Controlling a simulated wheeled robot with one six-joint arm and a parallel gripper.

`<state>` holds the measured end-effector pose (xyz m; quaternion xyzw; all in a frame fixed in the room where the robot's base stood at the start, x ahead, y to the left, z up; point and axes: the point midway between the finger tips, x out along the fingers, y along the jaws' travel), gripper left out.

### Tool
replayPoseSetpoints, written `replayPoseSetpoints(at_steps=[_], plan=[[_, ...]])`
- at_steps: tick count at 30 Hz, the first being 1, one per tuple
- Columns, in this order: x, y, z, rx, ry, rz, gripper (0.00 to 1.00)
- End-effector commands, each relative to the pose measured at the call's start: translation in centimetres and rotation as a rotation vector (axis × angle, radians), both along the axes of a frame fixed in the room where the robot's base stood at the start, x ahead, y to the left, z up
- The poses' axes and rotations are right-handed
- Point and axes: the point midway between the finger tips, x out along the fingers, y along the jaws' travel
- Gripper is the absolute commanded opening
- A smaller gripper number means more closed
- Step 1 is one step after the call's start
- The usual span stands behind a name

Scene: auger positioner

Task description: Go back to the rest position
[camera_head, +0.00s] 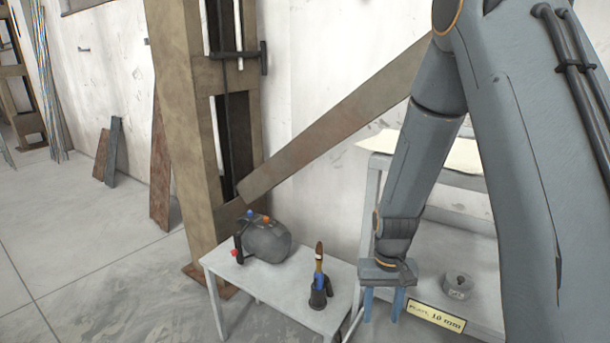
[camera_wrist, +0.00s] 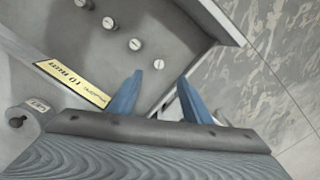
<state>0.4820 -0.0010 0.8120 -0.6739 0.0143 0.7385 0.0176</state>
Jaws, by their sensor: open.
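My gripper (camera_head: 384,306) hangs from my grey arm at the right of the head view, pointing down with two blue fingers. The fingers are apart with nothing between them. In the wrist view my gripper (camera_wrist: 160,92) also shows its two blue fingers spread and empty. The label also shows in the wrist view (camera_wrist: 72,82). My arm hides part of the bench.
A small white table (camera_head: 285,302) bears a dark grey rounded device (camera_head: 267,241) and a tool in a dark holder (camera_head: 319,283). A grey cylindrical piece (camera_head: 458,286) sits on the bench. A brown post (camera_head: 178,130) with a slanting beam (camera_head: 335,118) stands behind. Floor at left is clear.

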Motion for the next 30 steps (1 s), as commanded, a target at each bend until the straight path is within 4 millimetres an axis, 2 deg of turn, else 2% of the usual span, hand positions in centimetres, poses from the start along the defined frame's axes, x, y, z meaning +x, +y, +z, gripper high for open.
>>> replayPoseSetpoints(at_steps=[1, 6, 13, 18, 21, 30], plan=[[-0.6, 0.0, 1.9, -0.001, -0.020, 0.004, 0.45], [-3.3, 0.1, 6.9, -0.001, -0.070, 0.019, 0.45], [-7.8, 0.1, 11.9, -0.005, -0.133, 0.038, 0.45], [-10.2, 0.1, 13.7, -0.006, -0.163, 0.047, 0.45], [-10.9, 0.2, 14.1, -0.006, -0.171, 0.050, 0.45], [-11.2, 0.2, 14.2, -0.006, -0.172, 0.051, 0.45]])
